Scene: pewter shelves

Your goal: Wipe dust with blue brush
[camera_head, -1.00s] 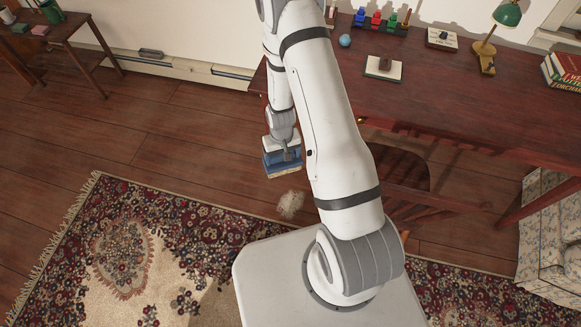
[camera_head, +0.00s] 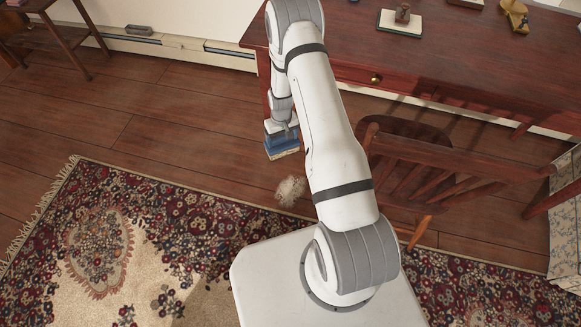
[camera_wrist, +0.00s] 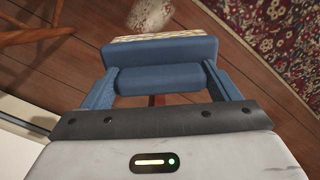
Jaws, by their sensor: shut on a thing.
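The blue brush (camera_head: 282,146) is a blue block with a pale bristle edge, held above the wooden floor. My gripper (camera_head: 284,128) is shut on it. In the wrist view the brush (camera_wrist: 165,52) sits across my gripper (camera_wrist: 160,90), with its handle between the two fingers. The dust (camera_head: 291,190) is a pale grey-tan patch on the floor beside the rug, just below and right of the brush in the head view. In the wrist view the dust (camera_wrist: 150,14) shows beyond the bristles. A gap appears between brush and dust.
The patterned rug (camera_head: 100,250) lies at the lower left. A wooden chair (camera_head: 440,170) and a red-brown desk (camera_head: 400,52) stand to the right of my arm. A small side table (camera_head: 60,35) is at the far left. Bare floor (camera_head: 170,110) is open left of the brush.

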